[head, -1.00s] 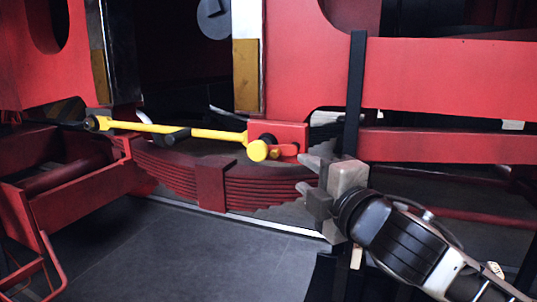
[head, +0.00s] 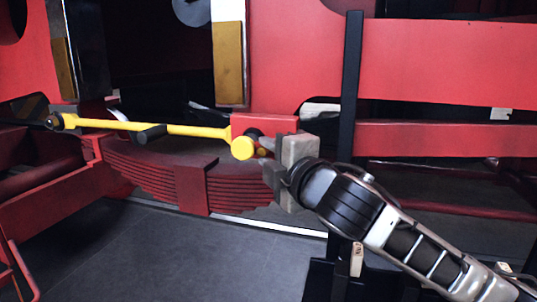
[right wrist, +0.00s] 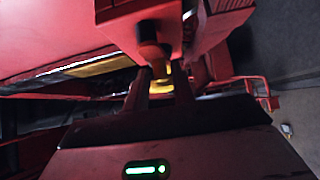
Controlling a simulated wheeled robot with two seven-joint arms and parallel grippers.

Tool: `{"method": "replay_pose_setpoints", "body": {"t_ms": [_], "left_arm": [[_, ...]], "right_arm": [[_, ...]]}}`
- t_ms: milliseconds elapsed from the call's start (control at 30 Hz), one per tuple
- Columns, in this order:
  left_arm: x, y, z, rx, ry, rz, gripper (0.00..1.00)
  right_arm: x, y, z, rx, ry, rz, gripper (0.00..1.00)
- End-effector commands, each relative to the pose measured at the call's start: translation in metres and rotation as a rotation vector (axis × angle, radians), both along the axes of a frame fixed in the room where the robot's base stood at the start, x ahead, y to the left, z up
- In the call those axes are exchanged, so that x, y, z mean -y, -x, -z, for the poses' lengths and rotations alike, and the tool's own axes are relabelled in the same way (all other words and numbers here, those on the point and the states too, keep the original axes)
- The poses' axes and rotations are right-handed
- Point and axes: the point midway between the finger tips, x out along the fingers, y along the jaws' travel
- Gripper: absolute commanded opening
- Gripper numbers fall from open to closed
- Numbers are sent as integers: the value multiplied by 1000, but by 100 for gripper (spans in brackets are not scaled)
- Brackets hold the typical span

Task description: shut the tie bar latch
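The yellow tie bar (head: 180,129) runs across the left half of the head view, with a black grip along it and a round yellow end (head: 243,148) at a red bracket (head: 262,123). The small orange latch (head: 262,152) shows just right of that round end, partly hidden by my right gripper. My right gripper (head: 267,159) is open, its fingertips close by the latch. In the right wrist view, the gap between its fingers (right wrist: 161,92) has a yellow-orange part (right wrist: 160,82) in line with it. I cannot tell whether they touch. My left gripper is not in view.
A red leaf spring (head: 145,175) hangs below the bar. A black upright post (head: 350,90) stands right of the bracket, beside my right arm. Red frame beams (head: 450,65) fill the right side. The grey floor (head: 150,250) at lower left is clear.

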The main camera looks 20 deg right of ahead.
Motion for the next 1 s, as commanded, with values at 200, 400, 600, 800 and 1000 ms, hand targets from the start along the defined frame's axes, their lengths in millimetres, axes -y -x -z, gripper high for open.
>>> {"method": "replay_pose_setpoints", "body": {"t_ms": [200,400,600,800,1000], "left_arm": [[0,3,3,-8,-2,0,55],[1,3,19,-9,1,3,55],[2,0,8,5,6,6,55],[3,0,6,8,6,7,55],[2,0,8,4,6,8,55]], "right_arm": [[0,0,1,2,-2,0,0],[-1,0,3,74,-114,-3,0],[-1,0,-2,87,-130,-1,0],[0,0,-2,86,-129,-1,38],[0,0,-2,86,-128,-1,38]]}}
